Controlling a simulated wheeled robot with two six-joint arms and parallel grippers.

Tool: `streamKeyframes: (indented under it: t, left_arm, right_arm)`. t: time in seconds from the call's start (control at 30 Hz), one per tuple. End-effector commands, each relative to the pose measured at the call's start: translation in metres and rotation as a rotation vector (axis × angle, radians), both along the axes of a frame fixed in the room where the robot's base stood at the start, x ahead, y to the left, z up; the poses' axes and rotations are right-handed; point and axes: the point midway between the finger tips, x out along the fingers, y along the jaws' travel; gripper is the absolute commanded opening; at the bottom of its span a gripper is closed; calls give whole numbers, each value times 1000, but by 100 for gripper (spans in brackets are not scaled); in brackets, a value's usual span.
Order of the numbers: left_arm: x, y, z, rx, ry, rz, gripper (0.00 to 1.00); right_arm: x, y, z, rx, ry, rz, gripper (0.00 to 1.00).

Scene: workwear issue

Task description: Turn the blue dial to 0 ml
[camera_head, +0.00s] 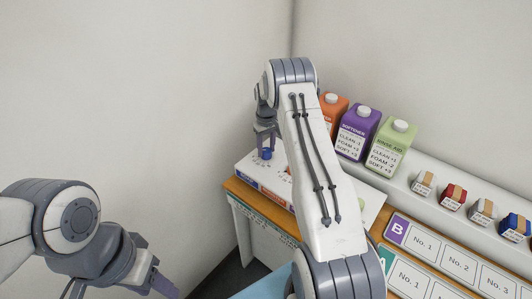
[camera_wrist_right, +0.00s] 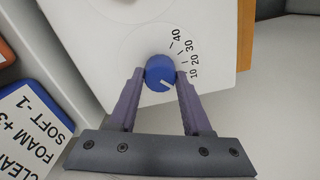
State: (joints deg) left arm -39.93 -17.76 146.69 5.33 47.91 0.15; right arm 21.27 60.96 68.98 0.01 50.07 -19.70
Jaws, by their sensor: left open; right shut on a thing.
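The blue dial (camera_head: 266,154) sits on top of a white dispenser box (camera_head: 246,167) at the table's left end. In the right wrist view the dial (camera_wrist_right: 159,68) lies between the two purple fingers of my right gripper (camera_wrist_right: 158,76), which is shut on it. Its white line points to the lower right, just past the 10 mark. Printed marks 10, 20, 30 and 40 run up its right side; a 0 mark is not visible. In the head view my right gripper (camera_head: 266,140) reaches down over the dial. My left gripper (camera_head: 163,286) is open, partly in view at the bottom edge.
Orange, purple (camera_head: 357,132) and green (camera_head: 392,148) cartons stand behind my right arm. Several small wrapped blocks sit on the white ledge to the right. Numbered cards (camera_head: 428,243) lie on the wooden table. My right arm hides part of the dispenser. Walls close in behind.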

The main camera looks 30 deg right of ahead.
Motion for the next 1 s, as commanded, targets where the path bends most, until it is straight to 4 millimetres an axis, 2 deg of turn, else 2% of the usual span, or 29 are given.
streamKeyframes:
  t: [0.37,0.4,0.47,0.83,1.0]
  left_arm:
    - [0,0,-2,0,0,-1,50]
    - [0,0,-2,0,0,-1,50]
    - [0,0,-2,0,0,-1,50]
    - [0,0,-4,0,0,-1,50]
    - [0,0,-14,0,0,-1,50]
  right_arm:
    - [0,0,1,0,0,-48,0]
    - [0,0,1,0,0,-48,57]
    - [0,0,1,0,0,-48,79]
    - [1,0,3,-1,-1,-45,79]
    - [1,0,24,-1,-4,-45,79]
